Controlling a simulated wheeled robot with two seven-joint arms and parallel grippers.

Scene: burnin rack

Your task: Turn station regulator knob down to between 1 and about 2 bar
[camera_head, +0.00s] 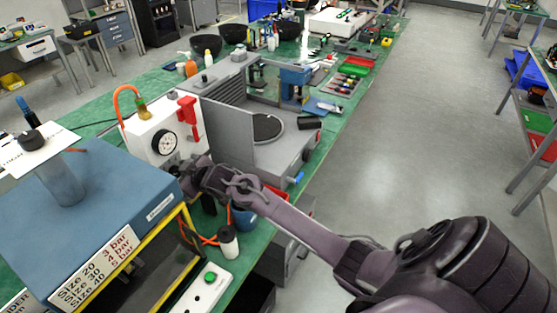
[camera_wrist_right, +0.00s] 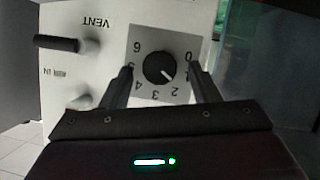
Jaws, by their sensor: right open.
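The regulator knob (camera_wrist_right: 159,68) is black and round, on a grey dial plate (camera_wrist_right: 140,36) marked 0 to 6 that appears upside down in the right wrist view. Its white pointer line aims between the 1 and the 2. My right gripper (camera_wrist_right: 161,72) is open, its fingers on either side of the knob with gaps and not touching it. In the head view the right gripper (camera_head: 194,178) is at the lower right of the white station (camera_head: 143,135) with its round gauge (camera_head: 164,143); the knob is hidden there. My left gripper is out of view.
A VENT lever (camera_wrist_right: 58,43) sticks out beside the dial. In the head view, a blue box (camera_head: 110,190) stands left of my gripper and a grey machine (camera_head: 265,150) to its right. The right aisle floor is clear.

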